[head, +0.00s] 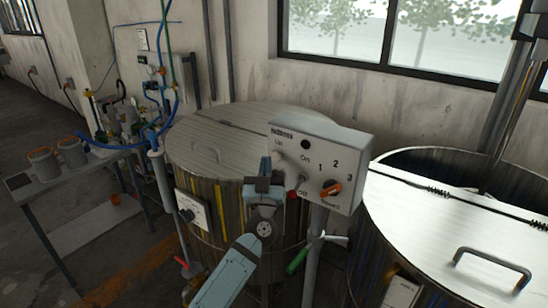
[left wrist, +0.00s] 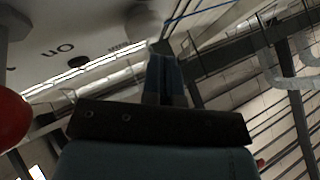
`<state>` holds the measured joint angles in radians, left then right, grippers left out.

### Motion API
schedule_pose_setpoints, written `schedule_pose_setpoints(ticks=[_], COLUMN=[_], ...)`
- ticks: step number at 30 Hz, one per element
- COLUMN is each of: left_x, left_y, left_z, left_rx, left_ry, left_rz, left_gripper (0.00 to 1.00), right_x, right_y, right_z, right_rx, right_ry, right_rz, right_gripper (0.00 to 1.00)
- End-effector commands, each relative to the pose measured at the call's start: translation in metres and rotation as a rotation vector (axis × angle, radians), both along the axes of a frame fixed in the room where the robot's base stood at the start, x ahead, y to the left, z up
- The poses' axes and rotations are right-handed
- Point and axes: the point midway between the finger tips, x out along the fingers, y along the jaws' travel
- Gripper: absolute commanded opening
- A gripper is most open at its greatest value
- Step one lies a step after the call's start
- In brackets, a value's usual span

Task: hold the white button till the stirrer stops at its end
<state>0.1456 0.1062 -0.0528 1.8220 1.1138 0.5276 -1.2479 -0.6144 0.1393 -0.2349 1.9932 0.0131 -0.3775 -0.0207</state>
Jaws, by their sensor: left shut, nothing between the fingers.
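The grey control box (head: 347,150) stands on a post between two steel vats. It has an "Up" label at its upper left, a black button (head: 305,144) by "On", a red button (head: 293,194) by "Off" and an orange-marked knob (head: 331,189). My left gripper (head: 265,166) is shut and empty at the box's left edge. In the left wrist view its fingertips (left wrist: 160,50) are close to a pale round button (left wrist: 143,22), likely the white one; contact is unclear. The stirrer's shaft (head: 511,103) goes down into the right vat; its lower end is hidden.
The left vat (head: 215,150) has a closed lid. The right vat's lid (head: 430,205) is half open at the back. The red button (left wrist: 12,118) is near my wrist. A green-handled valve (head: 297,262) sits below the box. A side table (head: 25,184) carries pots.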

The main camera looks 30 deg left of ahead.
Motion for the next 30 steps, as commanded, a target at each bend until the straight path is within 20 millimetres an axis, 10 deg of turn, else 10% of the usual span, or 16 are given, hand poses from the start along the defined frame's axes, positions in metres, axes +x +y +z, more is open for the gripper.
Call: schedule_pose_setpoints(ticks=[15, 30], left_x=[-0.046, -0.049], left_y=[0.004, 0.004], left_z=[0.001, 0.000], left_rx=[0.000, 0.001], left_ry=[0.001, 0.000], left_rz=[0.002, 0.001], left_gripper=[0.00, 0.00], right_x=[0.000, 0.000], right_y=[0.000, 0.000], right_z=[0.025, 0.025], right_rx=[0.000, 0.000], right_ry=[-0.001, -0.001], right_rz=[0.000, 0.000], right_gripper=[0.43, 0.43])
